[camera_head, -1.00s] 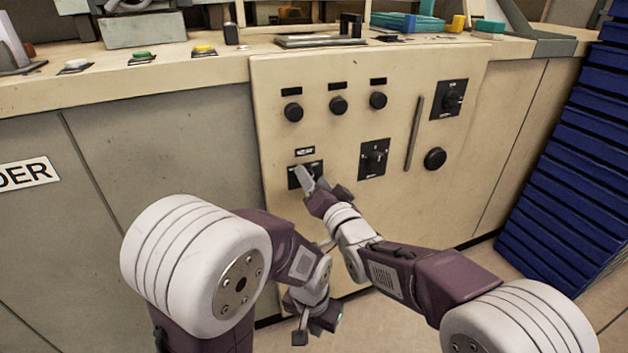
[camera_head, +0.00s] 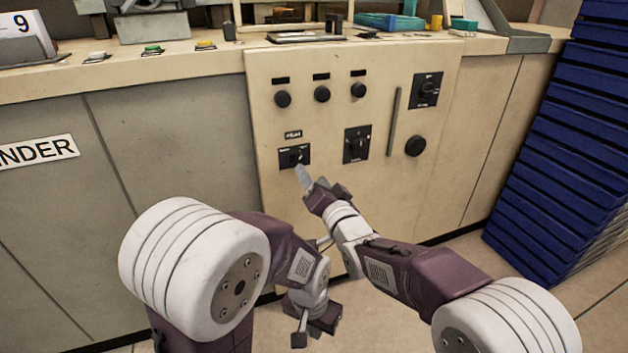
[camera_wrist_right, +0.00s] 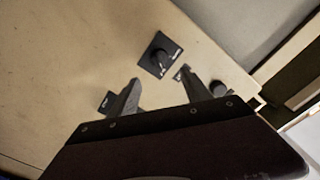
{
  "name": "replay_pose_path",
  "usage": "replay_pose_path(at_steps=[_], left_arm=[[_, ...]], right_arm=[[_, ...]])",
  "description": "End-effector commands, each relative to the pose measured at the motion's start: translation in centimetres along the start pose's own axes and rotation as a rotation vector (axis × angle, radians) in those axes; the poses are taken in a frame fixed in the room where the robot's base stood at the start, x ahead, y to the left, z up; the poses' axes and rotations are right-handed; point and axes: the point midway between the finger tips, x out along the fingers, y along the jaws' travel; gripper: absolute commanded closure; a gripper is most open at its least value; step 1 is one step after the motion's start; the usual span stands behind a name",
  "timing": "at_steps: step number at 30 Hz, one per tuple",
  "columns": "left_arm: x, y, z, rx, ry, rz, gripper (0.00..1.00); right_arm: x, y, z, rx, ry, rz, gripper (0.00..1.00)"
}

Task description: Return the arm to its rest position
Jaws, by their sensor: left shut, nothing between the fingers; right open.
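My right gripper (camera_head: 322,184) is open in front of the cream control panel (camera_head: 400,190), just below the lower-left rotary switch (camera_head: 294,157). Its fingers appear apart in the right wrist view (camera_wrist_right: 160,78), with nothing between them. There a black knob on a square plate (camera_wrist_right: 159,55) shows ahead, apart from the fingers. My left gripper (camera_head: 314,333) hangs low at the bottom centre of the head view, shut and empty. It is below the right gripper, near the floor in the picture.
Three round knobs (camera_head: 322,94), more switches (camera_head: 357,144) and a vertical slot (camera_head: 393,124) are on the panel. The counter (camera_head: 200,66) above carries coloured buttons. A blue stack (camera_head: 570,150) stands at the right. Open floor (camera_head: 460,265) lies before it.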

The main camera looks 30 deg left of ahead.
Motion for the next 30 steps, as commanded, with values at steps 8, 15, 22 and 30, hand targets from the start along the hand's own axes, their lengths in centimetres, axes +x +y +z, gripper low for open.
replay_pose_path(at_steps=[8,15,22,30], left_arm=[[-0.1,0.0,0.0,0.0,0.0,0.0,1.0],[-2.5,0.1,-0.3,0.0,0.0,0.0,1.0],[-5.2,0.1,-0.5,0.0,0.0,0.0,1.0],[-6.5,0.1,-0.7,0.0,0.0,0.0,1.0]], right_arm=[[0.0,0.2,-0.3,0.0,0.004,0.004,0.44],[-3.8,6.2,-14.8,-0.007,0.197,0.138,0.44],[-18.2,19.9,-21.8,0.001,0.17,0.598,0.44],[-36.8,27.3,-10.8,0.062,-0.296,1.065,0.44]])
